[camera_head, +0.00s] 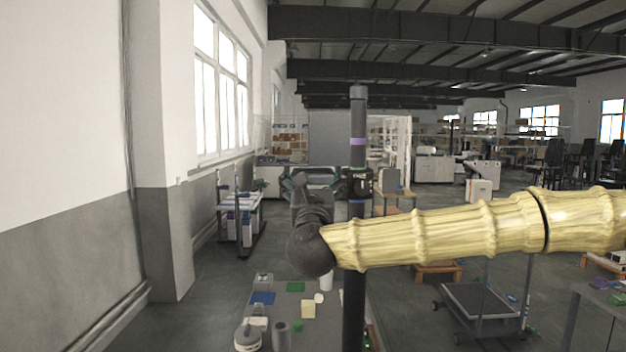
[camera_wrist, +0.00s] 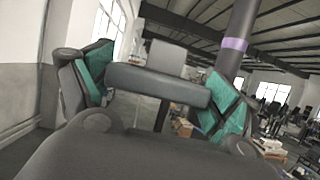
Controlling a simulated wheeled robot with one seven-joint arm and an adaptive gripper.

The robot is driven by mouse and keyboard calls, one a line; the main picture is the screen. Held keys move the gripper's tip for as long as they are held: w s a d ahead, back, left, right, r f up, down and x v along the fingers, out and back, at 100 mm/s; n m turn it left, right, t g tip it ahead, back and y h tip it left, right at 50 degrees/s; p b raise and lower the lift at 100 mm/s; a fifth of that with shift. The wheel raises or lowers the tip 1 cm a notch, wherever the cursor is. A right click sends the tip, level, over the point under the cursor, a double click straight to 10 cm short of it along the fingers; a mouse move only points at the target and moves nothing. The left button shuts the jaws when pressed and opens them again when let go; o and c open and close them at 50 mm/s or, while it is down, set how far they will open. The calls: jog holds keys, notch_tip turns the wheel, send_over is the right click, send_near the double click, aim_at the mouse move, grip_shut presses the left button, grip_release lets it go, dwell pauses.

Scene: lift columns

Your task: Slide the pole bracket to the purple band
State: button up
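The dark upright pole (camera_head: 357,275) stands at mid picture. The purple band (camera_head: 357,141) is near its upper part; it also shows at right in the wrist view (camera_wrist: 235,43). The pole bracket (camera_head: 359,181) is a dark block around the pole, a little below the purple band. My gripper (camera_head: 318,182) is left of the bracket at about its height. In the wrist view its teal-padded fingers (camera_wrist: 160,88) are wide apart. A dark bar lies across the space between them. I cannot tell whether the pads press on it. The right finger hides part of the pole.
A low table (camera_head: 285,312) with several small items stands below my gripper. A small blue ring (camera_head: 356,201) shows on the pole just under the bracket. A wheeled cart (camera_head: 482,300) is at lower right. The pole between bracket and purple band looks clear.

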jog(key=shift+r+b, duration=1.4)
jog(key=shift+r, duration=2.1)
jog(key=shift+c, duration=0.3)
jog(key=o, duration=1.2)
jog(key=shift+f, duration=0.1)
jog(key=shift+s+f, duration=0.25)
jog(key=shift+s, duration=0.3)
jog(key=v, duration=1.1)
jog(key=shift+w+f, duration=0.1)
